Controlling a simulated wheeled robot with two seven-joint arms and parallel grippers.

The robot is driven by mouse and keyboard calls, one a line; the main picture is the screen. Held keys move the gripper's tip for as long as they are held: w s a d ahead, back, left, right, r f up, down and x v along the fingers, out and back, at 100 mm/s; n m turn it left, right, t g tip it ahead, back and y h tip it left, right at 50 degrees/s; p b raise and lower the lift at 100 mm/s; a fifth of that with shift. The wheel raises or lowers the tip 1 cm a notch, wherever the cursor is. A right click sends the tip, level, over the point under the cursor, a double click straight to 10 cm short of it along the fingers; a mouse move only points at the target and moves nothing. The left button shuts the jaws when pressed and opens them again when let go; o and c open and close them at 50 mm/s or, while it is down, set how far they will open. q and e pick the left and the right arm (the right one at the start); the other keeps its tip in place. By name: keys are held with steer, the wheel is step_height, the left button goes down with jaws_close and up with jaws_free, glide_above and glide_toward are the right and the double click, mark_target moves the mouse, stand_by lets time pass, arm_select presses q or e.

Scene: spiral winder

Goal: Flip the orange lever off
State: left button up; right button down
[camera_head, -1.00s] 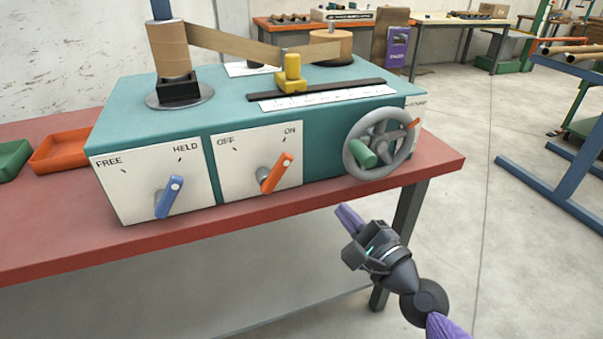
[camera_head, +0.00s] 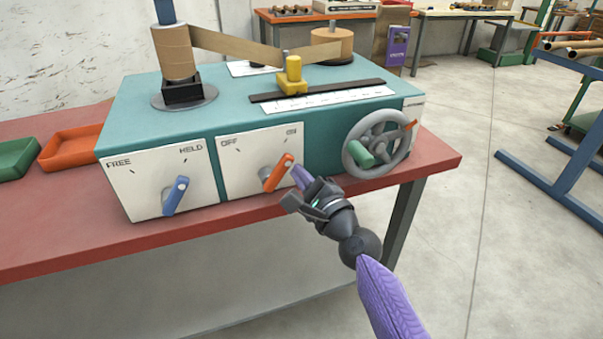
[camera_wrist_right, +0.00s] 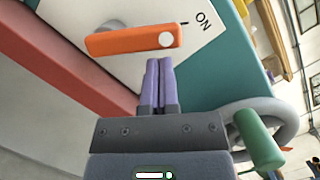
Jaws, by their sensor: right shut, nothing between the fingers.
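The orange lever (camera_head: 278,173) is on the white OFF/ON panel (camera_head: 240,173) at the front of the teal machine. It tilts up and right, its tip toward the ON mark. In the right wrist view the orange lever (camera_wrist_right: 133,40) lies just beyond my fingertips, with the ON label beside it. My right gripper (camera_head: 299,174) is shut and empty, its purple fingers close to the right of the lever. In the right wrist view its fingers (camera_wrist_right: 158,62) are together, with a small gap to the lever. My left gripper is not in view.
A blue lever (camera_head: 176,195) on the FREE/HELD panel is to the left. A grey handwheel (camera_head: 348,152) with a green knob (camera_head: 361,155) is to the right. The red table's front edge (camera_head: 130,240) runs below the machine. Orange and green trays are at the left.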

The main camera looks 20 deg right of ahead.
arm_select(q)
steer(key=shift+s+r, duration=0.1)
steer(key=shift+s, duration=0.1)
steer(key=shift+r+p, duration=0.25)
steer(key=shift+p, duration=0.1)
arm_select(e)
steer(key=shift+r+n, duration=0.25)
steer(key=shift+n, duration=0.15)
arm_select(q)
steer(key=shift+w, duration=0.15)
